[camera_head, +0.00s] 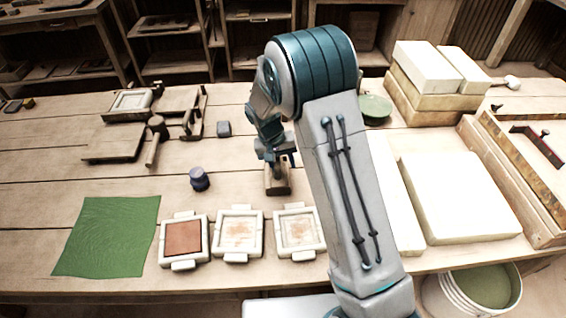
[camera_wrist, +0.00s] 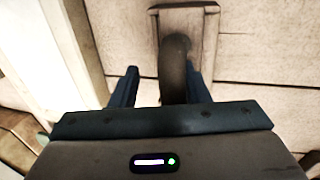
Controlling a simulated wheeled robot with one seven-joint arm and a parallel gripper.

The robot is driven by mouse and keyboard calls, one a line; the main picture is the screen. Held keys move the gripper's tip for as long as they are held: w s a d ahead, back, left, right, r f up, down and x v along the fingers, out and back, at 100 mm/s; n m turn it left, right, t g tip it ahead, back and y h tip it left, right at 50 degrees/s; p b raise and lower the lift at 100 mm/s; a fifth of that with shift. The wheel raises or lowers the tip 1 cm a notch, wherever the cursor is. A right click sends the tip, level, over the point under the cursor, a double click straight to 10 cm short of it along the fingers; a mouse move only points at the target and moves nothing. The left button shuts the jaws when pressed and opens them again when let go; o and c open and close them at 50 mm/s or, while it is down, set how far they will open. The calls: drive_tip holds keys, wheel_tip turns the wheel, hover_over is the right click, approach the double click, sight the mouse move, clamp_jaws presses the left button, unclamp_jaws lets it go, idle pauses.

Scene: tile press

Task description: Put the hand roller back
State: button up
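In the wrist view a dark, rounded bar (camera_wrist: 173,70), which looks like the hand roller or its handle, stands out over a small wooden block or rest (camera_wrist: 204,22). The rest also shows in the head view (camera_head: 278,187), on the table just below my gripper (camera_head: 278,162). My gripper's fingers (camera_wrist: 160,85) are spread, with the dark bar between them. The bar is close to the right finger, and a clear gap shows to the left finger. The bar's lower end is hidden behind the gripper body, and my arm hides part of the table.
Three white tile moulds (camera_head: 238,252) line the front edge, the left one holding red clay. A green cloth (camera_head: 108,236) lies left of them. A dark knob-like piece (camera_head: 199,179) stands behind. White slabs (camera_head: 459,197) lie right of my arm. Wooden tools (camera_head: 114,143) are at back left.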

drive_tip(key=shift+s+f, duration=0.1)
drive_tip(key=shift+f, duration=0.05)
drive_tip(key=v, duration=1.4)
drive_tip(key=s+d+r+t+y, duration=0.1)
drive_tip(key=s+d, duration=0.3)
drive_tip(key=s, duration=0.4)
drive_tip(key=s+d+r+t+y, duration=0.1)
drive_tip(key=s+d+r, duration=0.3)
drive_tip(key=s, duration=0.4)
drive_tip(key=s+d+r, duration=0.2)
drive_tip(key=s+d, duration=0.4)
drive_tip(key=s, duration=0.3)
drive_tip(key=shift+r+t+y+p, duration=0.2)
drive_tip(key=shift+t+y+p, duration=0.15)
drive_tip(key=shift+t+y, duration=0.05)
drive_tip(key=shift+d, duration=0.1)
